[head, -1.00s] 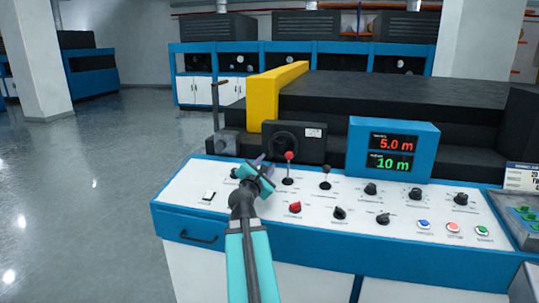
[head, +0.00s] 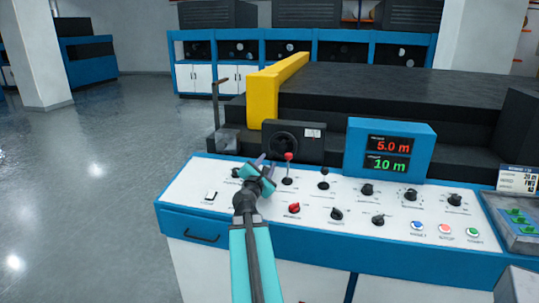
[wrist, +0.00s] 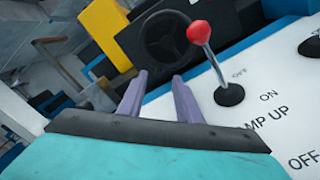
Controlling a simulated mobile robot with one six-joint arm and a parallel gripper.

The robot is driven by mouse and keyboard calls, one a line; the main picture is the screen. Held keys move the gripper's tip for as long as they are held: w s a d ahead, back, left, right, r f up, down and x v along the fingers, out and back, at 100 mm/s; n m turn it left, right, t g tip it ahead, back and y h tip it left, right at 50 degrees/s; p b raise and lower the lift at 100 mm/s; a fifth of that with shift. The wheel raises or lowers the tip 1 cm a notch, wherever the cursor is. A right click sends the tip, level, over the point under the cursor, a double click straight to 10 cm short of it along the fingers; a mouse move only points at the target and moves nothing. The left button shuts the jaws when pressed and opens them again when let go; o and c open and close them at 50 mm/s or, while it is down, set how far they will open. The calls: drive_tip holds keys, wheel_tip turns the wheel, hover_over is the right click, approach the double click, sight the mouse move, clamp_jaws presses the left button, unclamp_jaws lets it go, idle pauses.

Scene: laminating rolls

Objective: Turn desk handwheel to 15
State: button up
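The desk handwheel (head: 285,142) is a dark round wheel on a black box behind the white control panel. A small white counter label (head: 312,133) is on the box, and its figures are too small to read. In the wrist view the handwheel (wrist: 168,40) shows its rim and spokes ahead of the fingers. My gripper (head: 266,163) hovers over the back left of the panel, in front of the handwheel and apart from it. In the wrist view its two purple fingers (wrist: 159,95) are spread with nothing between them.
A red-knobbed lever (head: 288,168) stands close to the right of my gripper. It also shows in the wrist view (wrist: 215,60). A black lever (head: 323,180), several knobs and a display (head: 390,150) reading 5.0 m and 10 m are farther right. A crank (head: 220,110) rises at left.

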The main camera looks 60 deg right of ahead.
sight(270, 158)
drive_tip(key=shift+r, duration=0.1)
drive_tip(key=shift+p+x, duration=0.45)
drive_tip(key=shift+x, duration=2.4)
drive_tip(key=shift+w, duration=0.1)
drive_tip(key=shift+a, duration=0.1)
clamp_jaws()
drive_tip(key=shift+a, duration=0.25)
drive_tip(key=shift+d, duration=0.2)
